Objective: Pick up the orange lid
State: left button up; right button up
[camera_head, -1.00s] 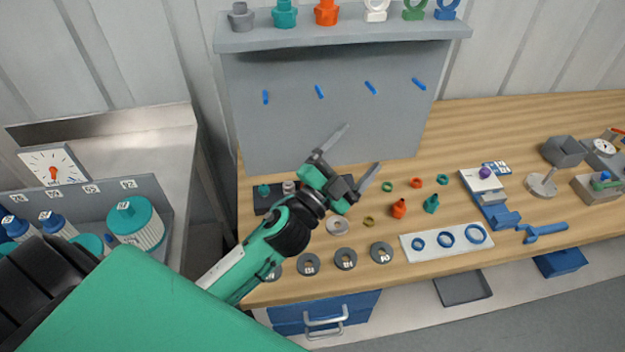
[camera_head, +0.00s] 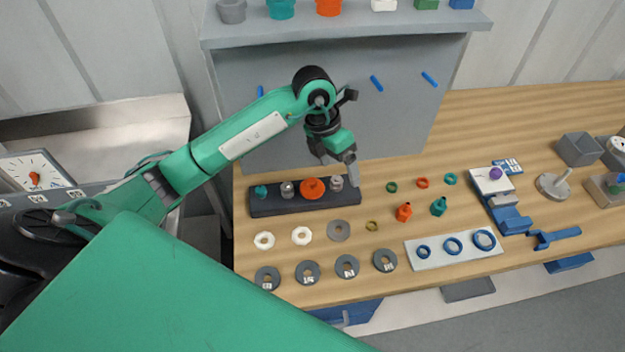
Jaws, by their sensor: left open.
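An orange lid (camera_head: 313,188) with a round knob sits on a dark rack (camera_head: 280,207) at the left of the wooden table. A teal knobbed piece (camera_head: 261,191) and two grey ones, one on each side of the lid, share the rack. My left gripper (camera_head: 342,168) points down above the rack's right end, near the right grey piece (camera_head: 337,182) and to the right of the orange lid. It is open, with nothing seen between its fingers, though they show nearly edge-on. My right gripper is out of view.
White and grey rings (camera_head: 302,236) lie in front of the rack. An orange bottle-like piece (camera_head: 404,212) and a teal one (camera_head: 438,206) stand to the right. A grey panel with a shelf (camera_head: 345,33) rises behind. A white plate (camera_head: 455,249) holds blue rings.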

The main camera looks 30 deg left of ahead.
aim_at(313, 180)
pick_arm(q)
jog(key=w+a+r+y, duration=0.1)
jog(key=w+a+y, duration=0.15)
jog(key=a, duration=0.45)
jog(key=shift+n+y, duration=0.5)
jog(key=shift+y, duration=0.05)
jog(key=f, duration=0.8)
jog(key=shift+s+a+p, duration=0.1)
jog(key=shift+s+p, duration=0.25)
jog(key=shift+s, duration=0.05)
notch_tip(313, 180, down, 4)
jog(key=shift+f+p, duration=0.1)
jog(key=shift+p, duration=1.15)
jog(key=shift+f, duration=0.6)
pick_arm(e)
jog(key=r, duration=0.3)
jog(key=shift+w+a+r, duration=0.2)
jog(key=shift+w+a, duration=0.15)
pick_arm(q)
jog(key=c, duration=1.1)
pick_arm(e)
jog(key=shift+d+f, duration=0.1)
